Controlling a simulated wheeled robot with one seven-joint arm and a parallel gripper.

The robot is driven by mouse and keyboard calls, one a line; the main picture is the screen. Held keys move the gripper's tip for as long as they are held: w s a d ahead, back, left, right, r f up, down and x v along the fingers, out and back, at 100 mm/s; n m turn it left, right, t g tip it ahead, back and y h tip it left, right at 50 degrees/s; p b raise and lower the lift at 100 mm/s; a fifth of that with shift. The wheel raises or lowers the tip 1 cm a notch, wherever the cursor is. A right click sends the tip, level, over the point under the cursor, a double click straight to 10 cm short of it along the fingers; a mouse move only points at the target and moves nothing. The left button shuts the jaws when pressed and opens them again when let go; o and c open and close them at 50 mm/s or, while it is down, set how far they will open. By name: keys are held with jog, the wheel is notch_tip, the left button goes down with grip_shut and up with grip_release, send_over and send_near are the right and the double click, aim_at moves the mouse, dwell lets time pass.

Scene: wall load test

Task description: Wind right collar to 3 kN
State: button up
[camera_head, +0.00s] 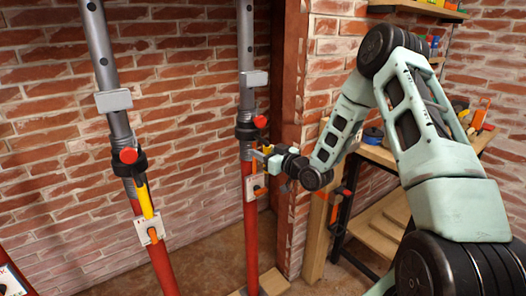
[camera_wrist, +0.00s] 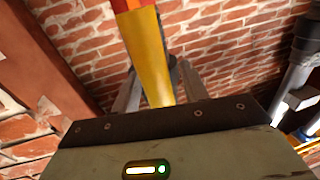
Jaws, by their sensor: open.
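The right prop has a grey upper tube (camera_head: 246,45), a red lower tube (camera_head: 251,235) and a black right collar (camera_head: 246,130) with a red knob (camera_head: 260,121). A white gauge plate (camera_head: 255,187) with an orange pointer sits below the collar; its reading is too small to tell. My gripper (camera_head: 262,157) is at the collar's yellow handle, just below the knob. In the wrist view the yellow handle (camera_wrist: 148,62), with red at its top, runs between my open fingers (camera_wrist: 157,88). Whether they touch it cannot be told.
The left prop (camera_head: 101,45) has its own collar (camera_head: 127,163), yellow handle (camera_head: 144,200) and gauge plate (camera_head: 150,230). A brick wall (camera_head: 190,80) stands behind. A wooden bench (camera_head: 378,155) with tools is at right, close to my arm. A red column (camera_head: 288,80) stands right of the right prop.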

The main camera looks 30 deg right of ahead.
grip_shut()
jog(key=shift+d+f+b, duration=0.15)
jog(key=shift+d+b, duration=0.7)
jog(key=shift+b, duration=0.1)
jog(key=shift+w+d+r, duration=0.1)
jog(key=shift+d+r, duration=0.1)
jog(key=shift+d, duration=0.1)
grip_release()
jog(key=b+v, duration=0.2)
jog(key=v, duration=1.5)
jog(key=shift+s+b, duration=0.25)
jog(key=shift+b, duration=0.1)
